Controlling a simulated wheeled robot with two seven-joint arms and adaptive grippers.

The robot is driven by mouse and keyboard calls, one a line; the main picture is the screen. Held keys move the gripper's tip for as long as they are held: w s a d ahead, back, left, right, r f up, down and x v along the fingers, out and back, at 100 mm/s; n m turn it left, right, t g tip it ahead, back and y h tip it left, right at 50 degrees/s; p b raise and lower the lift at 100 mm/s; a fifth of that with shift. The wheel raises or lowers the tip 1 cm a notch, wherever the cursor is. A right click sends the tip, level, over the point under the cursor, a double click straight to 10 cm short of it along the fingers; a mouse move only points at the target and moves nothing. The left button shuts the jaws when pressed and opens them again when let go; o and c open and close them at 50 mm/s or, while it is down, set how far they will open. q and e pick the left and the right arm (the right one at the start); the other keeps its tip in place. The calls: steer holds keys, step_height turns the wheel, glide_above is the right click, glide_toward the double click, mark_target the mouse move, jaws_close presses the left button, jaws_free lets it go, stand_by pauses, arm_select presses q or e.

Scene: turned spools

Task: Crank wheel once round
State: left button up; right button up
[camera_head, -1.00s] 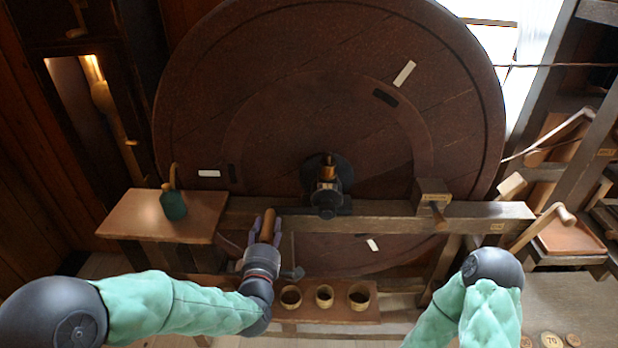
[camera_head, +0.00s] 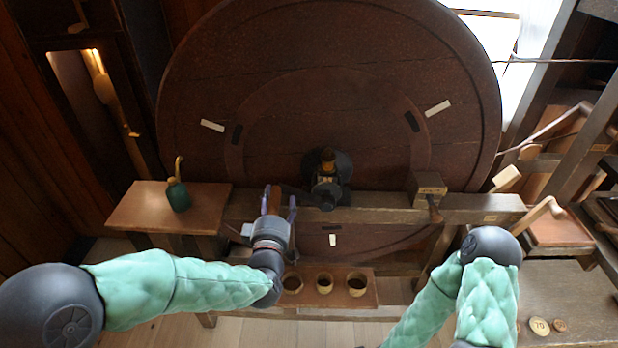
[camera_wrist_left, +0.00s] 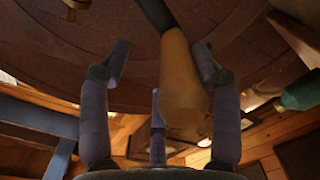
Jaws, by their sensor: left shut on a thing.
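The large dark wooden wheel (camera_head: 330,65) stands upright, with white marks on its face and a dark hub (camera_head: 327,180) at its middle. My left gripper (camera_head: 277,203) is left of and below the hub, shut on the crank's wooden handle (camera_head: 274,199). In the left wrist view, the tan handle (camera_wrist_left: 183,80) sits between the purple fingers, joined to a dark crank arm (camera_wrist_left: 156,14). The handle's far side is hidden. My right arm shows at the lower right, but its gripper is not visible.
A wooden beam (camera_head: 385,213) crosses before the wheel. A side table (camera_head: 140,210) at left bears a green oil can (camera_head: 177,196). Several small cups, one here (camera_head: 324,284), stand on a low shelf below. A block with a peg (camera_head: 428,190) sits on the beam at right.

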arm_select(q)
steer(key=d+r+m+p, duration=0.6)
steer(key=d+m, duration=0.2)
steer(key=shift+r+p, duration=0.4)
steer(key=shift+d, duration=0.15)
stand_by(0.8)
steer(key=s+p, duration=0.1)
steer(key=s, duration=1)
stand_by(0.4)
